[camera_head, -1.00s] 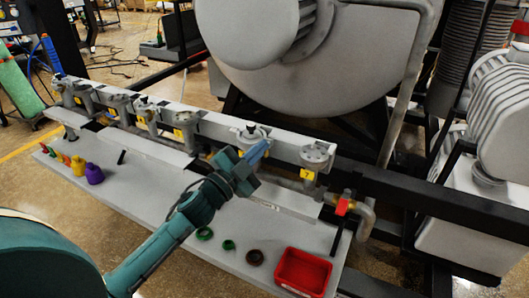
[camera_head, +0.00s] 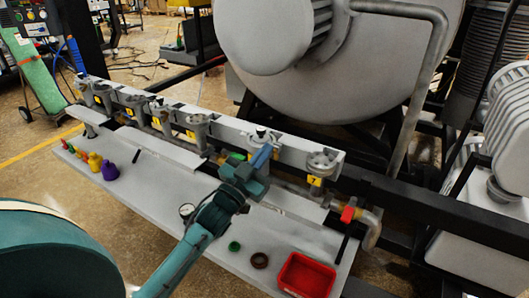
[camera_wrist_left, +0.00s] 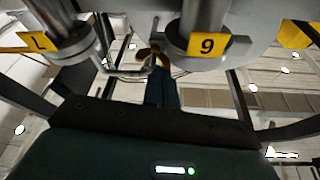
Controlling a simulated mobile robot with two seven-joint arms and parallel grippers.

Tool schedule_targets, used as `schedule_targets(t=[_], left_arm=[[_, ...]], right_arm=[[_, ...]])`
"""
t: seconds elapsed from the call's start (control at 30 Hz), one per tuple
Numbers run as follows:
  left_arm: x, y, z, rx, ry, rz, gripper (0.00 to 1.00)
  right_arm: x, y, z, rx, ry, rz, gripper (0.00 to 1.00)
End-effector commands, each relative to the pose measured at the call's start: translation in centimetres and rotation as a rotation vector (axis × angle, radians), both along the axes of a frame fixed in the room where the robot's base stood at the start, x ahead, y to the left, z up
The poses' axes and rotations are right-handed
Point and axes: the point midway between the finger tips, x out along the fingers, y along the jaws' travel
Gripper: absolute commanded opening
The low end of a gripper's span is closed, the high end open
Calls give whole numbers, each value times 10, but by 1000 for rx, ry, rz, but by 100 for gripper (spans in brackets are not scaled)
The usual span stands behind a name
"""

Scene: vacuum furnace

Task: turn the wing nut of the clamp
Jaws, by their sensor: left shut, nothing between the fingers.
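My left gripper (camera_head: 262,156) is at the pipe row on the bench, just left of the rightmost flanged fitting, its blue fingers pointing up and shut. In the left wrist view the fingers (camera_wrist_left: 158,92) show dark blue, end-on below a small brass wing nut (camera_wrist_left: 150,54). The fingertips look very close to the nut; contact cannot be told. In the head view the fingers and the fitting hide the nut. My right gripper is not in view.
The grey bench (camera_head: 160,195) carries a red tray (camera_head: 306,275), a green ring (camera_head: 234,246), a brown ring (camera_head: 260,261), a gauge (camera_head: 187,210) and a purple bottle (camera_head: 110,171). A red-handled valve (camera_head: 348,214) stands at right. The large vessel (camera_head: 345,80) rises behind the pipes.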

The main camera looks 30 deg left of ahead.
Motion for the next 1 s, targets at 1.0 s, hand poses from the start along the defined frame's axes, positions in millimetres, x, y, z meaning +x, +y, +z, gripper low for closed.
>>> schedule_targets(t=[1.0], left_arm=[[1,2,2,9,0,0,0]], right_arm=[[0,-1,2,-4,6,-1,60]])
